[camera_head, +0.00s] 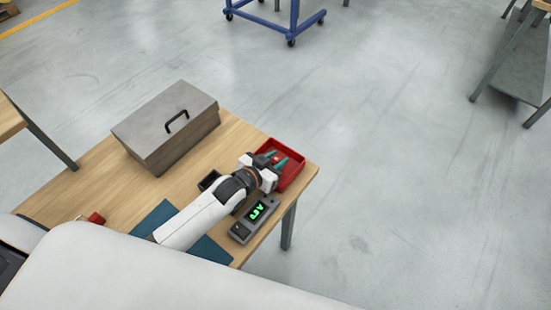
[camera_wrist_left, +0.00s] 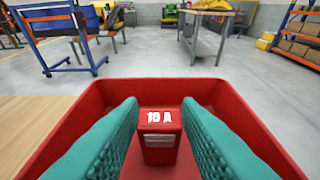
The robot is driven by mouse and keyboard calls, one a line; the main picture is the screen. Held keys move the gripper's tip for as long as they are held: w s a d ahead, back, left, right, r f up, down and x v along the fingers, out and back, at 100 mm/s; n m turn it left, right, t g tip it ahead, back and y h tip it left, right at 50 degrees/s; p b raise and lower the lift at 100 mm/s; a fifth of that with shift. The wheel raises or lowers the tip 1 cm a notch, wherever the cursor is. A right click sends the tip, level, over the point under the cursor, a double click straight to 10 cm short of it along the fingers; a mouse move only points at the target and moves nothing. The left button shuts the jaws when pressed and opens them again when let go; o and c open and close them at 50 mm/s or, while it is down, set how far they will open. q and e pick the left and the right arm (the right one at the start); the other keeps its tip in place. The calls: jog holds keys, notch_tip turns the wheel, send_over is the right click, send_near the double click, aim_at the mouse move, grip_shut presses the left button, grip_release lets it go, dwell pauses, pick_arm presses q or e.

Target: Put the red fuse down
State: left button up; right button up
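The red fuse (camera_wrist_left: 160,148), marked "10 A" in white, stands upright between the teal fingers of my left gripper (camera_wrist_left: 160,105). Both fingers lie close along its sides, and I take them as shut on it. In the head view my left gripper (camera_head: 274,160) is over the red tray (camera_head: 293,178) at the table's right corner. The fuse is inside the tray walls; whether its base touches the tray floor cannot be told. My right gripper is not in view.
A grey box with a black handle (camera_head: 170,128) stands at the back of the wooden table (camera_head: 115,178). A device with a green display (camera_head: 255,217) and a blue mat (camera_head: 212,248) lie near my left arm. A small red object (camera_head: 97,218) is at the left.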

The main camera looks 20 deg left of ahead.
pick_arm(q)
jog(key=shift+o, duration=1)
jog(key=shift+r, duration=0.3)
jog(key=v, duration=1)
jog(key=shift+s+a, duration=0.2)
jog(key=shift+s, duration=0.15)
jog(key=shift+s+a+r, duration=0.15)
jog(key=shift+s+r, duration=0.2)
jog(key=shift+s, duration=0.15)
jog(key=shift+f, duration=0.1)
